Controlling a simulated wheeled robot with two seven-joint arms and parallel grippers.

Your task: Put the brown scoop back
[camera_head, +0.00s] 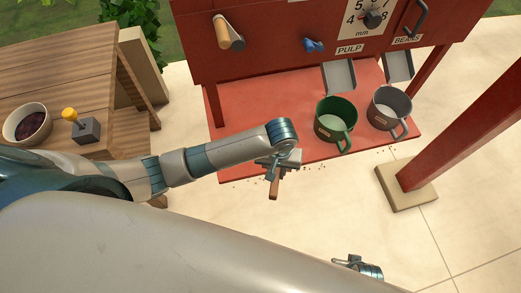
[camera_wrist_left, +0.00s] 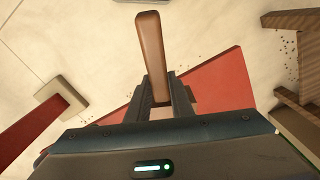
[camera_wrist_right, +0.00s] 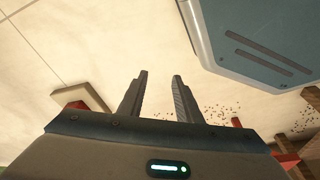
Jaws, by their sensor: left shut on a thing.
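The brown scoop (camera_head: 274,187) is in my left gripper (camera_head: 277,167), in front of the red platform in the head view. Its brown handle shows in the left wrist view (camera_wrist_left: 151,45), rising from between the fingers of my left gripper (camera_wrist_left: 163,92). The scoop's other end is hidden by the gripper. My right gripper (camera_head: 350,263) is at the bottom of the head view, low and to the right. In the right wrist view my right gripper (camera_wrist_right: 162,88) has its fingers apart with nothing between them.
A green cup (camera_head: 334,122) and a grey cup (camera_head: 388,112) stand on the red platform (camera_head: 240,120) under the chutes of the red machine (camera_head: 270,60). A wooden table (camera_head: 60,75) at left bears a bowl of beans (camera_head: 28,124). A red post (camera_head: 460,130) stands right.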

